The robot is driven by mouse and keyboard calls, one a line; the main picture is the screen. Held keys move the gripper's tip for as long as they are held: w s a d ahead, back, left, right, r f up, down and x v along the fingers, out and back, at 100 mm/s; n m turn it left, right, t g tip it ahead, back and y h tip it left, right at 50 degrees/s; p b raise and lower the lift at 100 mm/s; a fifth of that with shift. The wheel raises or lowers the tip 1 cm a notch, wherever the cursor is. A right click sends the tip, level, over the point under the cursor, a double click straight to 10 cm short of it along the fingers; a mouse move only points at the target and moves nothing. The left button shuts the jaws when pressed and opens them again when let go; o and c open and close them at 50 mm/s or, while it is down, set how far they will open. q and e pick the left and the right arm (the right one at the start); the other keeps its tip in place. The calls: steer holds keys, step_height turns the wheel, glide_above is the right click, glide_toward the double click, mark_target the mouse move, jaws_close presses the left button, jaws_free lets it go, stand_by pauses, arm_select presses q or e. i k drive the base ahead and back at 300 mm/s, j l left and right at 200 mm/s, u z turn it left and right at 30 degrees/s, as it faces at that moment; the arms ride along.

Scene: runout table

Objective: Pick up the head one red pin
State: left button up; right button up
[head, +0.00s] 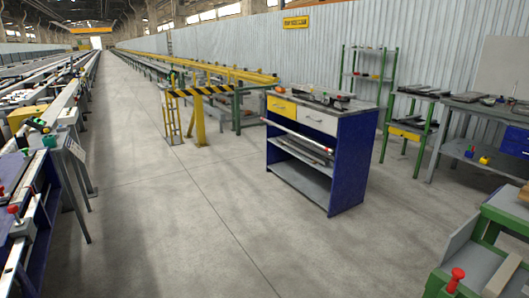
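A red pin-like piece with a round knob (456,278) stands upright at the bottom right, by a green-framed bench (474,258). Neither of my grippers is in the head view.
A blue cabinet (347,165) with a yellow drawer stands in the middle right. A striped yellow barrier (203,91) is behind it. Green shelving (388,61) and a workbench (485,108) line the right wall. The grey concrete floor (150,215) is open in the centre.

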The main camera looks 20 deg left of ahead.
mark_target(12, 209)
steer(key=i+j+u, duration=0.1)
steer(key=u, duration=0.25)
steer(key=i+u, duration=0.35)
steer(key=i+l+u, duration=0.1)
steer(key=u, duration=0.2)
steer(key=i+u, duration=0.3)
steer(key=i, duration=0.25)
steer(key=i+u, duration=0.3)
steer(key=i, duration=0.3)
